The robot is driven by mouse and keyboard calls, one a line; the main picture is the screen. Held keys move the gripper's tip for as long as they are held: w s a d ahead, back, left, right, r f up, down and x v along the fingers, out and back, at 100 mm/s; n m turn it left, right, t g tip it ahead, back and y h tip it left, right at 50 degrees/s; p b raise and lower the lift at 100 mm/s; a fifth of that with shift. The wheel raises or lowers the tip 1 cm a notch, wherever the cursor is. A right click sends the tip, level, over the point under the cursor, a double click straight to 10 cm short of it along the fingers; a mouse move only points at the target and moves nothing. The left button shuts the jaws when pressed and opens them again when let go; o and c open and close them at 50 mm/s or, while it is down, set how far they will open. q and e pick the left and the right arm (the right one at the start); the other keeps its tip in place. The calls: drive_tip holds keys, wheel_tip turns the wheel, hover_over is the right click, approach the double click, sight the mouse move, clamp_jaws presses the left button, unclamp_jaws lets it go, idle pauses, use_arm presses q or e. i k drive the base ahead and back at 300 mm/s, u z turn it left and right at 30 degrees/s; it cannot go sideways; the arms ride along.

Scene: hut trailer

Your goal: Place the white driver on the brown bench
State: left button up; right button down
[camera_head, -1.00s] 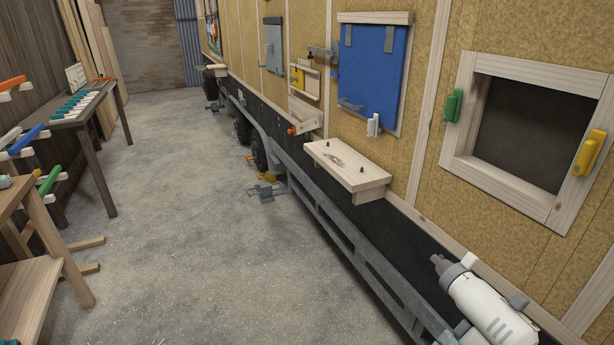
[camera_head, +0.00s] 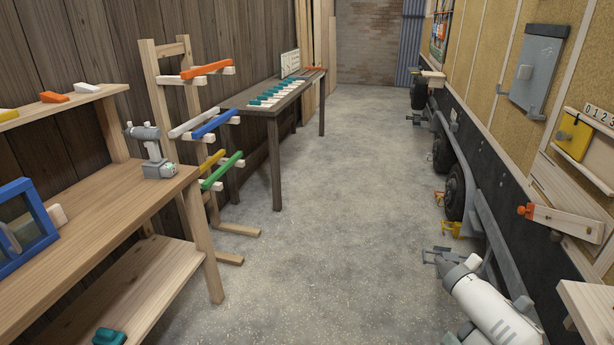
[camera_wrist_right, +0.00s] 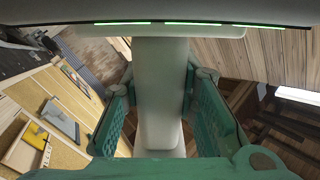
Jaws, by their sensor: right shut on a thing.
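The white driver (camera_head: 490,305) shows at the lower right of the head view, with its grey collar and tip pointing up and left. In the right wrist view, its white handle (camera_wrist_right: 160,95) is between the teal fingers of my right gripper (camera_wrist_right: 160,122), which is shut on it. The driver is held in the air over the floor, on the trailer side. The brown bench (camera_head: 125,205) stands at the left, across the aisle from the driver. My left gripper is out of view.
A grey driver (camera_head: 152,152) stands on the bench's right end. A blue frame (camera_head: 25,230) sits on its left part. A rack (camera_head: 180,100) with coloured bars and a long dark table (camera_head: 278,115) stand beyond. The aisle floor (camera_head: 340,210) is clear.

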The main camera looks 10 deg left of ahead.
sight(132, 192)
drive_tip(key=u, duration=0.55)
drive_tip(key=i, duration=1.35)
drive_tip(key=u, duration=1.6)
drive_tip(key=i, duration=0.6)
drive_tip(key=u, duration=0.65)
